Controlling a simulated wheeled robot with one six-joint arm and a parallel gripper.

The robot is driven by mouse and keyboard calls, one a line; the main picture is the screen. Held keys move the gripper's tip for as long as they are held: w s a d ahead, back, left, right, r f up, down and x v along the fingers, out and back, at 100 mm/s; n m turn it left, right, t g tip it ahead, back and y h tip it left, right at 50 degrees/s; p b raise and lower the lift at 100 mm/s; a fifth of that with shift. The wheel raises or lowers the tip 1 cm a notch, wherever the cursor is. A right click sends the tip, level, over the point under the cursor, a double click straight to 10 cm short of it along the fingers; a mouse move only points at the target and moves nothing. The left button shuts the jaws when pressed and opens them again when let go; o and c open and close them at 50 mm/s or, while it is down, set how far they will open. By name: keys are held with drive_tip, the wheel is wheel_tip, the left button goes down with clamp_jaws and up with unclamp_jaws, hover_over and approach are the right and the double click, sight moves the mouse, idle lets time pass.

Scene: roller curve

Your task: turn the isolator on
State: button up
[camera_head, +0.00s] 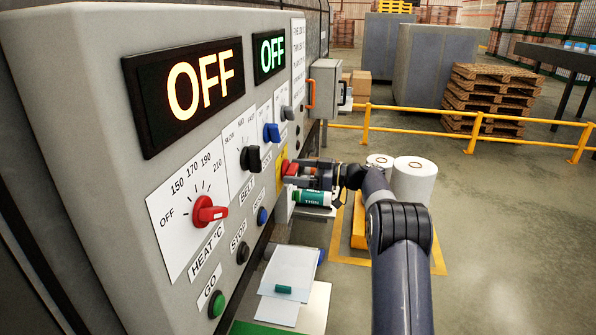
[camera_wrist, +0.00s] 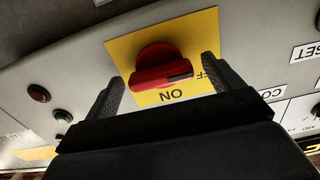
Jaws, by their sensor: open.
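The isolator (camera_wrist: 158,74) is a red rotary handle on a yellow plate (camera_wrist: 190,35). In the wrist view ON reads upside down below the handle and part of OFF shows at its right. The handle's bar lies nearly level, its black-marked end to the right, towards OFF. In the head view the isolator (camera_head: 286,166) sits at the panel's far end, partly hidden by my gripper (camera_head: 297,172). My gripper also shows in the wrist view (camera_wrist: 163,68), open, with one finger on each side of the handle and a visible gap to both.
The panel bears a red heat knob (camera_head: 208,211), a black knob (camera_head: 250,158), a blue knob (camera_head: 271,132) and push buttons. Two displays read OFF, one orange (camera_head: 192,84), one green (camera_head: 269,53). White rolls (camera_head: 413,180) and a yellow rail (camera_head: 420,112) stand beyond my arm.

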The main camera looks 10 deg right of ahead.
drive_tip(key=shift+c, duration=0.5)
drive_tip(key=c, duration=0.9)
drive_tip(key=shift+f+m+b, duration=0.1)
drive_tip(key=shift+m+b, duration=0.2)
drive_tip(key=m, duration=1.2)
drive_tip(key=shift+r+m+b, duration=0.2)
drive_tip(key=shift+m+b, duration=0.15)
drive_tip(key=shift+m, duration=0.05)
drive_tip(key=m+p, duration=0.1)
drive_tip(key=m, duration=0.3)
drive_tip(key=shift+f+m+p, duration=0.1)
drive_tip(key=shift+m+p, duration=0.2)
drive_tip(key=shift+p, duration=0.1)
